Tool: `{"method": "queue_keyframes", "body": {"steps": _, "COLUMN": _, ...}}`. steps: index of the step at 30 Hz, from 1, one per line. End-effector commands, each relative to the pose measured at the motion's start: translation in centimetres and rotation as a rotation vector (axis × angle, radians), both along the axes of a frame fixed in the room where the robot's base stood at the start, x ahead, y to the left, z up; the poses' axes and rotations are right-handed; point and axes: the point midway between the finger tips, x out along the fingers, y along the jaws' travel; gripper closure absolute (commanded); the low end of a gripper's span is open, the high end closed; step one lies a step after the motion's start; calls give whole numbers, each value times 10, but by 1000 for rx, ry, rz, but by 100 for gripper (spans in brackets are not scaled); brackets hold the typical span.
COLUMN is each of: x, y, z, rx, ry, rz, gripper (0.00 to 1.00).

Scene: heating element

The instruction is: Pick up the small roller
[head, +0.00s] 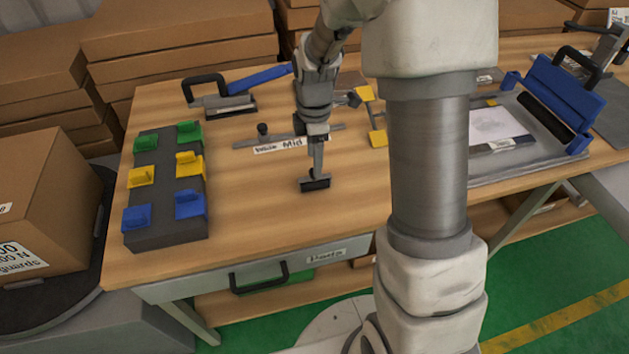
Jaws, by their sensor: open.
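A small black roller-like piece (315,185) with a grey stem rests at the middle of the wooden table. It appears to be the small roller. My gripper (316,145) points down directly above and behind it, over the stem. The gripper is open, but its two fingers overlap in this view and cannot be told apart clearly. I cannot tell whether the stem is between the fingers or touching them.
A dark holder (165,215) with green, yellow and blue clips stands at the left. A grey bar with a knob (263,130) lies behind my gripper. A blue-handled tool (235,95) lies farther back. A press with a blue frame (560,95) stands right. The front table is clear.

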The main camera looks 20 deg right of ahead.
Motion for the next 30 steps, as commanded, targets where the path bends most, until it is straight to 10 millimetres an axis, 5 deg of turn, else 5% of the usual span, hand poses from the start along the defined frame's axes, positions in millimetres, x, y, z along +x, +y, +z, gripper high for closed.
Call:
{"method": "queue_keyframes", "body": {"steps": 9, "x": 0, "y": 0, "z": -45, "rx": 0, "ry": 3, "rz": 1, "gripper": 32}}
{"method": "queue_keyframes", "body": {"steps": 19, "x": 0, "y": 0, "z": -50, "rx": 0, "ry": 0, "rz": 0, "gripper": 34}}
{"method": "queue_keyframes", "body": {"steps": 30, "x": 0, "y": 0, "z": -50, "rx": 0, "ry": 0, "rz": 0, "gripper": 100}}
